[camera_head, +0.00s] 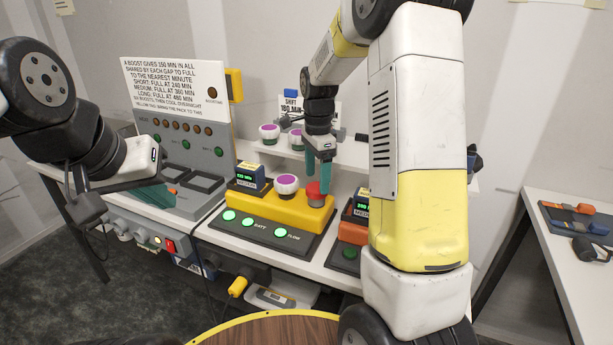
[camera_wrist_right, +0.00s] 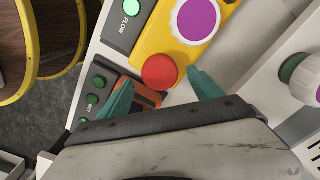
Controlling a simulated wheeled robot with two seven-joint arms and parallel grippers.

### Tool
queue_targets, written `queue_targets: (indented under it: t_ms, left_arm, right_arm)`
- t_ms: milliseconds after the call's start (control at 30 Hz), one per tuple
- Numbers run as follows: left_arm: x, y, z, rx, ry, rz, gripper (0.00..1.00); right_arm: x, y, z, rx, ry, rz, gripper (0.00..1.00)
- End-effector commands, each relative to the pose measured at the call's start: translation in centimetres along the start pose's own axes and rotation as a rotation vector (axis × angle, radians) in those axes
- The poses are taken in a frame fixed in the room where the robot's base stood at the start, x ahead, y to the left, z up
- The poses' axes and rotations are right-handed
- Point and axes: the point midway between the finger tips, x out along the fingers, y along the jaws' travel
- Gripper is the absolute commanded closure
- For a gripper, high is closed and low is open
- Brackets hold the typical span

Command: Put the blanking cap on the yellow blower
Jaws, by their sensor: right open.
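The yellow blower (camera_head: 262,212) lies on a dark base on the bench. It also shows in the right wrist view (camera_wrist_right: 150,40). A round red cap (camera_head: 314,188), which looks like the blanking cap, appears seated at the blower's right end. In the right wrist view the red cap (camera_wrist_right: 160,71) lies between the open teal fingertips of my right gripper (camera_wrist_right: 162,80). That gripper (camera_head: 318,180) points down at the cap; contact cannot be told. A white canister with a purple top (camera_head: 287,184) sits on the blower's middle. My left gripper (camera_head: 155,195) is at the left, its opening unclear.
A grey panel with a sign (camera_head: 175,85) stands behind left. Small display boxes (camera_head: 247,178) stand behind the blower and to its right. More purple-topped canisters (camera_head: 269,132) are on the rear shelf. My right arm hides the bench's right part.

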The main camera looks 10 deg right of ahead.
Motion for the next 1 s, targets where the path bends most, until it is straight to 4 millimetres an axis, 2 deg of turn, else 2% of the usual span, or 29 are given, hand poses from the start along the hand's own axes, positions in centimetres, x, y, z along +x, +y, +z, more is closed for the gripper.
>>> queue_targets:
  t_ms: [100,300,533,633,767,900,1000]
  left_arm:
    - [0.0,0.0,0.0,0.0,0.0,0.0,1.0]
    - [0.0,0.0,0.0,0.0,0.0,0.0,1.0]
    - [0.0,0.0,0.0,0.0,0.0,0.0,1.0]
    - [0.0,0.0,0.0,0.0,0.0,0.0,1.0]
    - [0.0,0.0,0.0,0.0,0.0,0.0,1.0]
    - [0.0,0.0,0.0,0.0,0.0,0.0,1.0]
    - [0.0,0.0,0.0,0.0,0.0,0.0,1.0]
  right_arm:
    - [-2.9,-0.1,0.0,0.0,0.001,-0.006,0.25]
    - [-6.9,-0.1,0.0,0.0,0.001,-0.005,0.25]
    - [-9.2,0.1,0.0,-0.006,-0.001,-0.004,0.25]
    - [-10.4,1.1,0.1,-0.06,-0.01,-0.031,0.25]
    - [-12.7,4.5,0.8,-0.251,-0.025,-0.115,0.25]
    - [-15.0,9.7,2.2,-0.548,-0.005,-0.248,0.25]
    - [-15.8,13.5,3.4,-0.766,0.044,-0.339,0.25]
